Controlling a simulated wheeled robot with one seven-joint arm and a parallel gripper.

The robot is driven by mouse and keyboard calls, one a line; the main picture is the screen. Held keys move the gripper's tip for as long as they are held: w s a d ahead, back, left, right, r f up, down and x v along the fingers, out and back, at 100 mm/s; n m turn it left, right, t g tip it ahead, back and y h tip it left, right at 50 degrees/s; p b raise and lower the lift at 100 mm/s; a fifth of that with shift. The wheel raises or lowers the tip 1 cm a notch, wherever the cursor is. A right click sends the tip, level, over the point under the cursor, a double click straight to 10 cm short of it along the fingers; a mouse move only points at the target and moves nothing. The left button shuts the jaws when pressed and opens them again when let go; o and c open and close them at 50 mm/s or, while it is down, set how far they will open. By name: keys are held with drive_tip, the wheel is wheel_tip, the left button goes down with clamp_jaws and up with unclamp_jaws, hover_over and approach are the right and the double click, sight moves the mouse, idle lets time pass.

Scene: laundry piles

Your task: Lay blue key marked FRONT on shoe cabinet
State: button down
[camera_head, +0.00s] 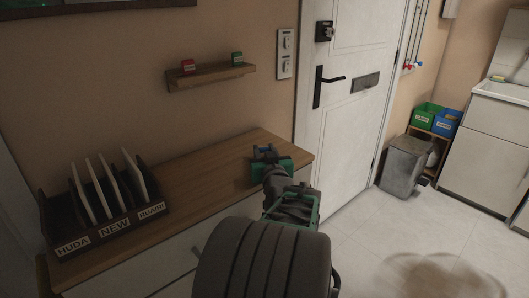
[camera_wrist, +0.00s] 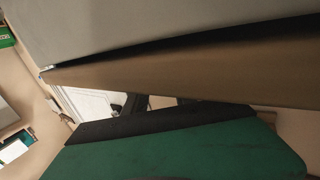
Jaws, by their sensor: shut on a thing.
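The shoe cabinet (camera_head: 205,178) has a wooden top and a pale front and runs along the wall in the head view. My gripper (camera_head: 264,153) is over the right end of its top, close to the surface. It is shut on a small blue thing (camera_head: 268,149), which fits the blue key; only a bit shows and the FRONT mark cannot be read. Whether the key touches the top cannot be told. In the wrist view a green part of my gripper (camera_wrist: 190,150) fills the bottom, and the key cannot be made out.
A wall shelf (camera_head: 212,77) above holds a red and a green block. A white door (camera_head: 345,110) is just right of the cabinet. The top's middle is clear.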

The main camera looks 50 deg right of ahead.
drive_tip(key=shift+f, duration=0.15)
drive_tip(key=c, duration=0.9)
unclamp_jaws()
drive_tip(key=shift+c, duration=0.2)
drive_tip(key=v, duration=0.8)
drive_tip(key=shift+d, duration=0.1)
drive_tip(key=shift+f, duration=0.1)
